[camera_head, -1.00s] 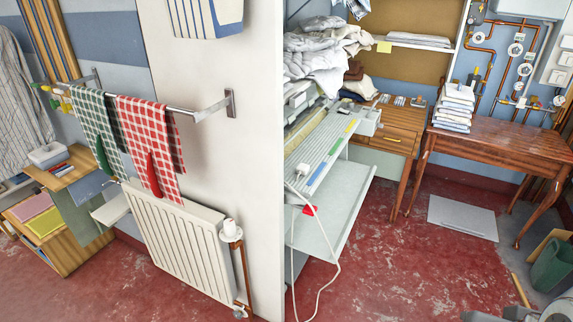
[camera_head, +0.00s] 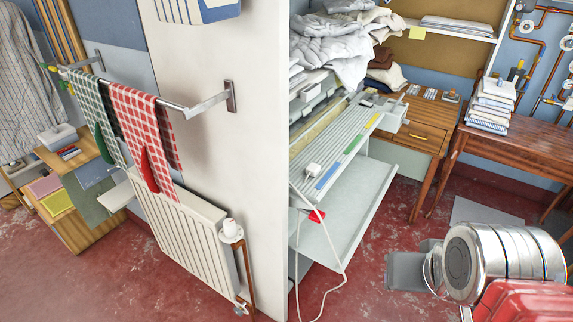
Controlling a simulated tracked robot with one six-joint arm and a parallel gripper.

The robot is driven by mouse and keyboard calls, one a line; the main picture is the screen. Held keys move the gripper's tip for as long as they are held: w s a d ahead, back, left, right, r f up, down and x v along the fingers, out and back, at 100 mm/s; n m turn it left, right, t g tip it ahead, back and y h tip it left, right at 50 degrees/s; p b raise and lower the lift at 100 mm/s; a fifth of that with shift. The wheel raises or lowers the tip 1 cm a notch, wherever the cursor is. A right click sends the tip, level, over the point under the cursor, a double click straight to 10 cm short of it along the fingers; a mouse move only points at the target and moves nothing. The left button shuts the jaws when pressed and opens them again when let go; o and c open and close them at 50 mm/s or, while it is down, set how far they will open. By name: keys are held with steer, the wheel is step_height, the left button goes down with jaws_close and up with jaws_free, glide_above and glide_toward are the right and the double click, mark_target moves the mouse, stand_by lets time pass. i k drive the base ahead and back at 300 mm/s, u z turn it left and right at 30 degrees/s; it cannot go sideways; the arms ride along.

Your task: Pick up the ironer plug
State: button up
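A small white block that looks like the ironer plug (camera_head: 313,170) lies on the slatted front board of the rotary ironer (camera_head: 345,140), near its left end. A white cord (camera_head: 338,258) loops from the ironer's near end down towards the red floor. Whether the cord joins the block is too small to tell. My arm enters at the lower right, with a shiny metal link and a red part. The grey end piece that appears to be my gripper (camera_head: 406,270) is low over the floor, right of the ironer and well apart from the plug. Its fingers are not clear.
A white wall end with a radiator (camera_head: 185,240) and a towel rail (camera_head: 190,106) stands left of the ironer. Wooden tables (camera_head: 520,145) stand at the back right. Open red floor lies in front of the ironer.

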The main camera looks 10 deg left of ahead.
mark_target(313, 170)
steer(key=u, duration=0.6)
steer(key=i, duration=0.9)
steer(key=u, duration=0.55)
